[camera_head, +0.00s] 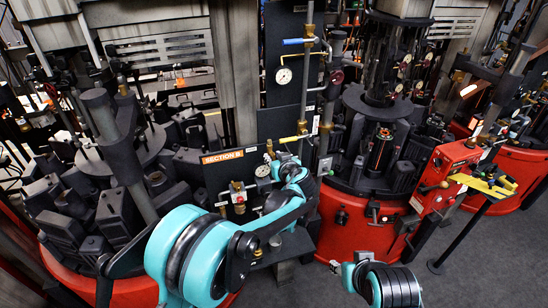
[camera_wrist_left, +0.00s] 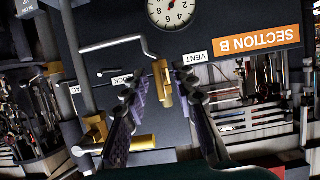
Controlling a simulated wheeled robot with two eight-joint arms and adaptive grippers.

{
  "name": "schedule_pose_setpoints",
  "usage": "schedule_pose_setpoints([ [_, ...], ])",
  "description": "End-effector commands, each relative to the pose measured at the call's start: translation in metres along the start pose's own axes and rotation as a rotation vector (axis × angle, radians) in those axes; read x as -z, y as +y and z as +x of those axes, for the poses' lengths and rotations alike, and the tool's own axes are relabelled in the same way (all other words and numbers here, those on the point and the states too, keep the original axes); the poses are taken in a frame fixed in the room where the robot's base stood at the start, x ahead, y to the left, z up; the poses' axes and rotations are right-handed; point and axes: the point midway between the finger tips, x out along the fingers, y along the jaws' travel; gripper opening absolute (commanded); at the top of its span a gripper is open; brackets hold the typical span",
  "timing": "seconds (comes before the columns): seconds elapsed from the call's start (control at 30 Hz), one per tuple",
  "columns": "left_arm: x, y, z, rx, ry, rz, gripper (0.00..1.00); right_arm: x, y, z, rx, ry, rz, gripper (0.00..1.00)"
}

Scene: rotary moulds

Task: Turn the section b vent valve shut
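The panel marked SECTION B (camera_wrist_left: 258,41) appears upside down in the left wrist view; its orange label (camera_head: 222,157) also shows in the head view. A small brass vent valve (camera_wrist_left: 163,84) sits beside the VENT label (camera_wrist_left: 195,58). My left gripper (camera_wrist_left: 161,78) is open, with one dark finger on each side of this brass part. I cannot tell whether either finger touches it. In the head view my teal left arm reaches the panel and hides part of it; its fingers are hard to make out there.
A pressure gauge (camera_wrist_left: 171,10) and a bent metal pipe (camera_wrist_left: 112,43) are close to the valve. Another brass fitting (camera_wrist_left: 120,143) lies near the left finger. A red machine base (camera_head: 350,228) stands right of the panel.

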Motion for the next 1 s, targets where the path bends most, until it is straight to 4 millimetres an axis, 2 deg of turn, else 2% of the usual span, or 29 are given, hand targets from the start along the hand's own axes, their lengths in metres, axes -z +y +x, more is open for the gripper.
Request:
schedule_pose_setpoints([
  [0.23,0.000,0.000,0.001,0.000,0.000,0.000,0.28,0.000,0.000,0.000,0.000,0.000,0.000,0.40],
  [0.33,0.000,0.000,0.001,0.000,0.000,0.000,0.01,0.000,0.000,0.000,0.000,0.000,0.000,0.40],
  [0.37,0.000,0.000,0.001,0.000,0.000,0.000,0.00,0.000,0.000,0.000,0.000,0.000,0.000,0.40],
  [0.77,-0.001,0.001,0.001,0.010,-0.001,0.026,0.00,-0.001,0.000,0.002,0.000,0.000,0.000,0.40],
  [1.0,-0.002,0.002,0.001,0.054,0.000,0.136,0.00,-0.007,0.000,0.010,0.000,0.000,0.000,0.40],
])
